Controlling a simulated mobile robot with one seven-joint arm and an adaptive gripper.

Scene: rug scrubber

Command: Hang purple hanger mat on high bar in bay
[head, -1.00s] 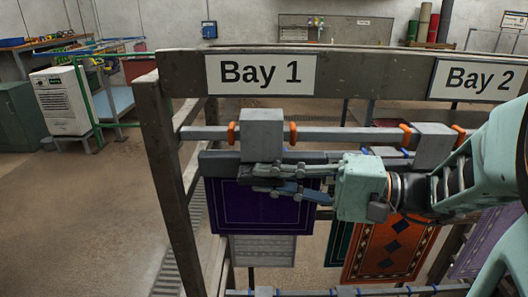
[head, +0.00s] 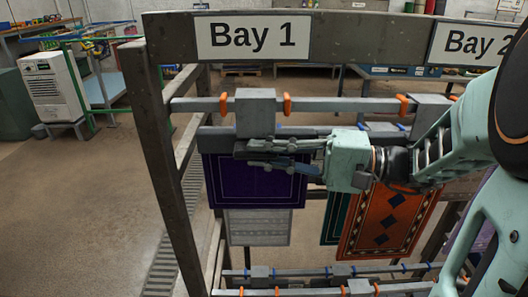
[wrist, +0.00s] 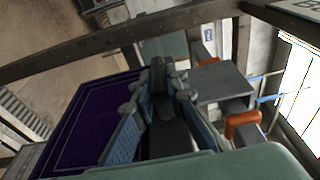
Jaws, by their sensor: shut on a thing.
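The purple mat (head: 250,190) hangs flat and upright from a dark grey hanger bar (head: 218,140). My gripper (head: 250,157) is shut on this hanger near its middle; the jaws partly hide it. The wrist view shows the mat (wrist: 80,120) to the left of the jaws (wrist: 160,82). The high bar (head: 200,105) of Bay 1 runs across just above the hanger. A grey block (head: 256,113) sits on this bar between orange rings, directly above my gripper. Whether the hanger touches the block or bar I cannot tell.
The Bay 1 sign (head: 253,37) is on the top beam, above the bar. A frame post (head: 157,150) stands close left of the mat. A grey mat (head: 257,228) hangs lower behind, and an orange patterned mat (head: 385,222) hangs to the right. Open floor lies left.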

